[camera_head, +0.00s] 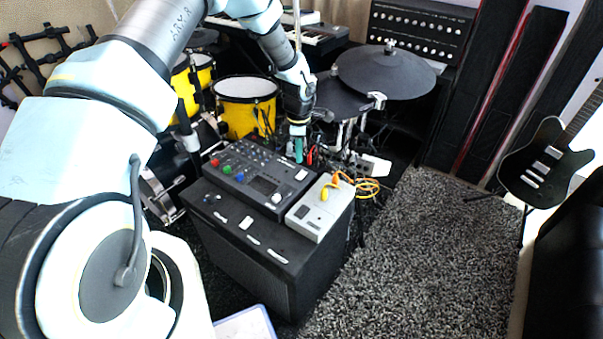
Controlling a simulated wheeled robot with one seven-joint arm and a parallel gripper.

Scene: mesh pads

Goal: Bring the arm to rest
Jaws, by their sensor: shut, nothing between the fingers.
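My arm reaches from the left foreground over the top of the picture and bends down to my gripper (298,138) near the middle. The gripper points down behind the back edge of a black mixer box (262,180). Its fingers are small and dark here, and they are shut with nothing held. A small teal piece (299,151) shows just below the fingertips; I cannot tell whether they touch it.
The mixer and a grey box (319,208) with a yellow cable (367,187) sit on a black amplifier (270,262). Yellow drums (246,117) and dark cymbal pads (384,72) stand behind. A guitar (545,165) is at right. The grey rug (410,260) is clear.

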